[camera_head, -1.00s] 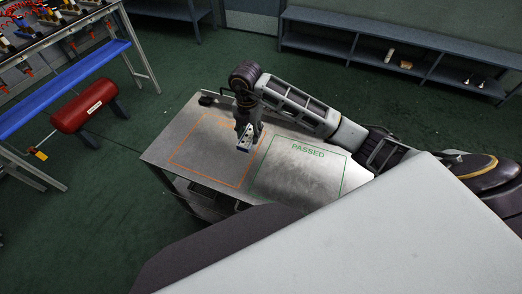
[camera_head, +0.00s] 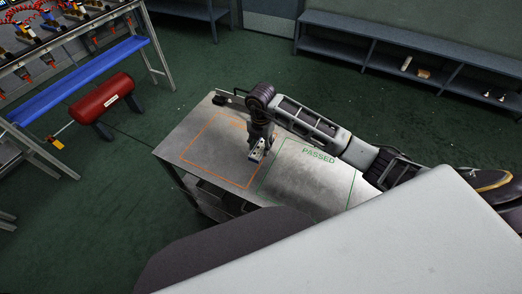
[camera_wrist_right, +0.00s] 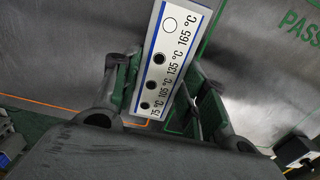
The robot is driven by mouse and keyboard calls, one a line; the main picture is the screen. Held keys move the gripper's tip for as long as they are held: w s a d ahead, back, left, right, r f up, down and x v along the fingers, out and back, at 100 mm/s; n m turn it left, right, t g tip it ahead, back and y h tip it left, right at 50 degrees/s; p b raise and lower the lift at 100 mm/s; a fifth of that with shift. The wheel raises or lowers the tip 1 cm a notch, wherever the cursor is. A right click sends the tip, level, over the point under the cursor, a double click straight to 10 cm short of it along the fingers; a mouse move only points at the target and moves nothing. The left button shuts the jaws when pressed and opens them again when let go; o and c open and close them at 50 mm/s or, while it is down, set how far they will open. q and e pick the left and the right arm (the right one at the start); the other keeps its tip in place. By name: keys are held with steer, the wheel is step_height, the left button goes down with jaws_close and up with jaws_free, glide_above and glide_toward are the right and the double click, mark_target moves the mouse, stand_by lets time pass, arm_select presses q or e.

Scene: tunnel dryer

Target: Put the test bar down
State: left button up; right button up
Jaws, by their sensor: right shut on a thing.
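The test bar (camera_wrist_right: 172,55) is a white strip with a blue edge, marked 75, 105, 135 and 165 °C. Three of its dots are dark and the one at 165 is white. My right gripper (camera_wrist_right: 158,100) is shut on it, with one finger on each side. In the head view the test bar (camera_head: 257,151) hangs below my right gripper (camera_head: 261,138), over the grey table (camera_head: 215,117) near the right side of the orange outline. I cannot tell whether it touches the top. My left gripper is not in view.
A green outline marked PASSED (camera_head: 318,156) lies bare to the right of the orange one. A small black object (camera_head: 219,99) sits at the table's far left corner. A red cylinder (camera_head: 98,105) and a blue rail (camera_head: 80,82) stand left. A shelf (camera_head: 400,50) is behind.

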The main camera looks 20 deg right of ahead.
mark_target(261, 146)
steer(key=shift+f, duration=1.9)
steer(key=o, duration=0.7)
steer(key=shift+f, duration=0.1)
steer(key=o, duration=0.4)
steer(key=shift+r, duration=0.75)
step_height(261, 146, up, 9)
steer(key=shift+r, duration=0.85)
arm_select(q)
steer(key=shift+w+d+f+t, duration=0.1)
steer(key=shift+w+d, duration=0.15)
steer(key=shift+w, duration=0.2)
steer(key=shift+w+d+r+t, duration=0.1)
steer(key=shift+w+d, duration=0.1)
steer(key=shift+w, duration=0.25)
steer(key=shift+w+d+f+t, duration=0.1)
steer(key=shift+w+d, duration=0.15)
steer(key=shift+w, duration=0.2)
